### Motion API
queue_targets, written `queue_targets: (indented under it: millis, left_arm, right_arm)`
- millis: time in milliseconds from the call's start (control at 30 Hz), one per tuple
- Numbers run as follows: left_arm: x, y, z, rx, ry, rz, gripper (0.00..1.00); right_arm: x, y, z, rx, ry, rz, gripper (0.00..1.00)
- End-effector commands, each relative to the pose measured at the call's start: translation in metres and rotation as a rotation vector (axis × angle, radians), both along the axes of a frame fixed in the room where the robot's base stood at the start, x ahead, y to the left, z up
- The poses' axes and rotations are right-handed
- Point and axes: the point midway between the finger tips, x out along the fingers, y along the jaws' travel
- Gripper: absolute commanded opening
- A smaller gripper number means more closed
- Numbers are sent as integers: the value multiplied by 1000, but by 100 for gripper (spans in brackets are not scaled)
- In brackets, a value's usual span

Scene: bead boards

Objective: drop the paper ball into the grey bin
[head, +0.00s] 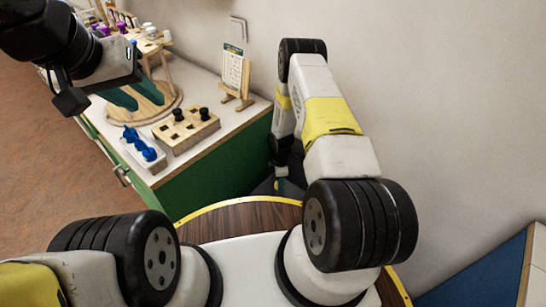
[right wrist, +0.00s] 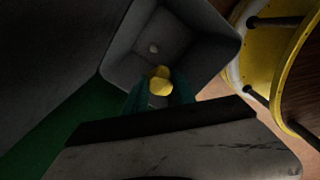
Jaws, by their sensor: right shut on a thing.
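The yellow paper ball (right wrist: 160,82) is between the teal fingertips of my right gripper (right wrist: 160,92), which is shut on it. In the right wrist view the ball is over the open mouth of the grey bin (right wrist: 195,62). A small pale spot (right wrist: 153,48) shows on the bin's inside; I cannot tell what it is. In the head view a bit of the bin (head: 263,188) shows beyond my base, beside a teal tip of my right gripper (head: 280,184); the ball is hidden there. My left gripper (head: 134,95) is open and empty above the counter.
The counter with a green front (head: 225,160) carries a wooden peg block (head: 187,128), a white tray with blue pieces (head: 128,152), a round wooden board (head: 165,107) and a small card stand (head: 235,75). A wall stands close behind the right arm. Open floor (head: 40,150) is at the left.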

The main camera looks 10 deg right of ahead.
Motion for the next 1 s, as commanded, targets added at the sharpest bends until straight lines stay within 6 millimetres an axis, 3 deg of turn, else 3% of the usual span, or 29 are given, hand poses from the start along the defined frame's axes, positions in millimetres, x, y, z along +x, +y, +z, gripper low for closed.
queue_targets:
  millis: [500, 900, 933, 1000]
  left_arm:
    - [0, 0, 0, 0, 0, 0, 36]
    - [0, 0, 0, 0, 0, 0, 36]
    - [0, 0, 0, 0, 0, 0, 36]
    - [0, 0, 0, 0, 0, 0, 36]
  right_arm:
    - [0, 0, -52, 1, 0, 5, 0]
    - [0, 0, -58, 0, 0, 4, 0]
    - [0, 0, -58, 1, 0, 4, 35]
    - [0, 0, -58, 1, 0, 4, 49]
